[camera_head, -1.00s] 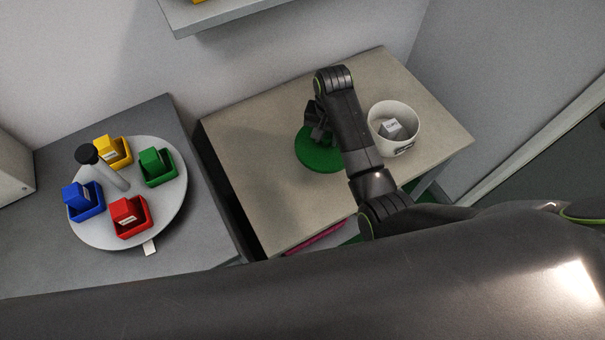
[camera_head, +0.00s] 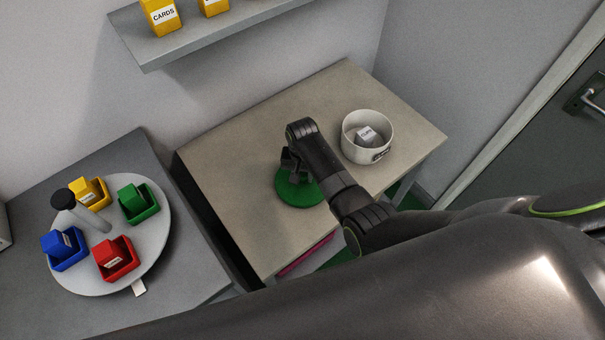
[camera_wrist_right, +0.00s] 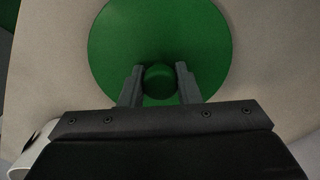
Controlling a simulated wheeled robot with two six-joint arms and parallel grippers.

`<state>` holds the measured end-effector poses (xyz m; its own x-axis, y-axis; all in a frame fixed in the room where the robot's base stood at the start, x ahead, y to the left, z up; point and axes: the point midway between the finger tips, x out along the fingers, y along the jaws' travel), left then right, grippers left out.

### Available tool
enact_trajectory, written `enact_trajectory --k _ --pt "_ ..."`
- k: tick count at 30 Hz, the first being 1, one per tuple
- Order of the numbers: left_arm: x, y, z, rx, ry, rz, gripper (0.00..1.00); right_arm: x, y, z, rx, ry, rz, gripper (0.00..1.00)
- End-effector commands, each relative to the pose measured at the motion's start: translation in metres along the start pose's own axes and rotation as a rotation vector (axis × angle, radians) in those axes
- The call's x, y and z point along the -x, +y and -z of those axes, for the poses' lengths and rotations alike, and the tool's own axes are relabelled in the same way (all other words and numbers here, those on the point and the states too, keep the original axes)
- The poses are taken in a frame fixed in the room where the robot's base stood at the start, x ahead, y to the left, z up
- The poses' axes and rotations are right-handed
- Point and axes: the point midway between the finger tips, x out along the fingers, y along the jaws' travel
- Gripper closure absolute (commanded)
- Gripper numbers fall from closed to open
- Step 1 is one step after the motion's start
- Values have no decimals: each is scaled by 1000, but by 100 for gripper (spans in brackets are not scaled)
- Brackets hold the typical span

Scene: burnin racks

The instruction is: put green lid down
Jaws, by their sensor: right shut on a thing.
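The green lid (camera_head: 297,193) is a round disc with a knob (camera_wrist_right: 158,79). It lies flat at the middle of the beige table (camera_head: 235,165), left of the white tub (camera_head: 384,150). I cannot tell whether it touches the table or hangs just above it. My right gripper (camera_head: 292,162) is over the lid. In the right wrist view, its two fingers (camera_wrist_right: 159,86) stand on either side of the knob and are shut on it. The arm hides part of the lid in the head view. My left gripper is in neither view.
The open tub holds a pale labelled box (camera_head: 366,135). A grey round turntable (camera_head: 100,258) with yellow, green, blue and red bins stands on the grey counter (camera_head: 190,285) at left. A wall shelf (camera_head: 190,44) holds yellow card boxes. The beige table's left part is bare.

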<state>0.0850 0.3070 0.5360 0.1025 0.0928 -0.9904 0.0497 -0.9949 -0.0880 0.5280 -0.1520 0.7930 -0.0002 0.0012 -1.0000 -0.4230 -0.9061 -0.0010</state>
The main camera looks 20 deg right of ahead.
Motion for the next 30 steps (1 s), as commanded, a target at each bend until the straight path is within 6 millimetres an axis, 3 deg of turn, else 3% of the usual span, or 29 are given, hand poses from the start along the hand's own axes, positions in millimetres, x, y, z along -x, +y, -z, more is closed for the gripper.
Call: enact_trajectory --k 12,13,17,30 --pt "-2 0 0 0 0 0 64 -5 0 0 0 0 0 93" --pt "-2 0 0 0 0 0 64 -5 0 0 -1 1 0 68" --pt "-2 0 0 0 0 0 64 -4 0 0 -1 0 0 51" --pt "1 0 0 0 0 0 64 5 0 1 -1 2 1 49"
